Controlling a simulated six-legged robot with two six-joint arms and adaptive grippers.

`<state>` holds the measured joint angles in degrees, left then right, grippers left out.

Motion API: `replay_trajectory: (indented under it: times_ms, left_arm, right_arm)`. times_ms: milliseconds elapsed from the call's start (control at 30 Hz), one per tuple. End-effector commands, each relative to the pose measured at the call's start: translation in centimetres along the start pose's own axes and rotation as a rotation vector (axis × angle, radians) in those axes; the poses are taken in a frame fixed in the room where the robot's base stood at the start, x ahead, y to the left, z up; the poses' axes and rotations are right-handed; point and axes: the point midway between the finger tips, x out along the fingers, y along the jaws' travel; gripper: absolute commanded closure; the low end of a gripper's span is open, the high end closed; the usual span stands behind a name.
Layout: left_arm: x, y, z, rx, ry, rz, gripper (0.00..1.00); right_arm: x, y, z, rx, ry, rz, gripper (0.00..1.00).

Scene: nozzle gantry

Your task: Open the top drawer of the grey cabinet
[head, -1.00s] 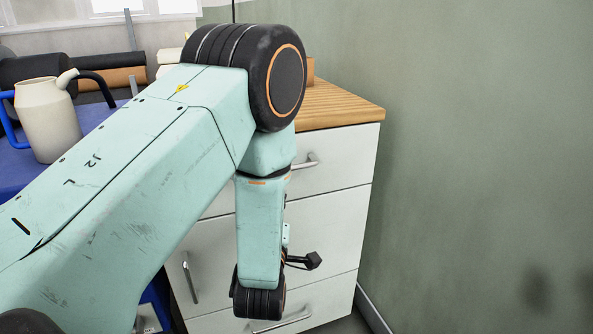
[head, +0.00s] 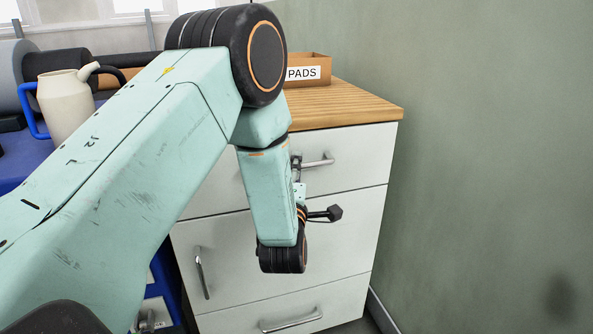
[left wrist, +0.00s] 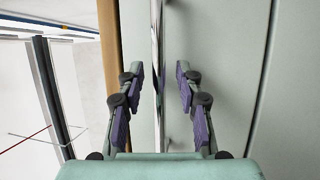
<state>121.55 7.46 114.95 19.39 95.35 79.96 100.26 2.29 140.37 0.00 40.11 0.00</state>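The pale grey cabinet (head: 345,220) stands against the wall under a wooden top. Its top drawer (head: 360,150) looks shut, with a metal bar handle (head: 318,162) on its front. My left arm reaches across from the left and hides the drawer's left part. My left gripper (head: 297,163) is at the left end of this handle, mostly hidden behind my forearm. In the left wrist view the left gripper (left wrist: 160,82) is open. The handle (left wrist: 157,45) runs between its two purple-padded fingers, with a gap on both sides. My right gripper is not in view.
A lower front (head: 330,240) has an upright handle (head: 201,272); a bottom drawer handle (head: 290,322) is below. A box marked PADS (head: 308,72) sits on the wooden top (head: 345,103). A cream jug (head: 66,105) stands at left. The green wall (head: 490,150) is close at right.

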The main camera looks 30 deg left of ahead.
Motion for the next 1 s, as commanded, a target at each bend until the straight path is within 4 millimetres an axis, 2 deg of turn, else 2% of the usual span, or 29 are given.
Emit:
replay_trajectory:
  times_ms: [133, 400, 800, 1000]
  left_arm:
    - [0.91, 0.02, 0.09, 0.001, -0.002, 0.001, 0.64]
    - [1.03, 0.05, 0.1, 0.002, -0.003, 0.0, 0.64]
    - [1.01, 0.04, 0.09, 0.002, -0.002, 0.0, 0.98]
    - [1.0, 0.03, 0.09, 0.002, -0.002, 0.0, 1.0]
  right_arm:
    - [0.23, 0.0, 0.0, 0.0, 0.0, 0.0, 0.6]
    - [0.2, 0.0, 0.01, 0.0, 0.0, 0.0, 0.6]
    - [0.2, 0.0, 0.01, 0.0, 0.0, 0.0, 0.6]
    - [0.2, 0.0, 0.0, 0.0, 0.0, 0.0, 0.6]
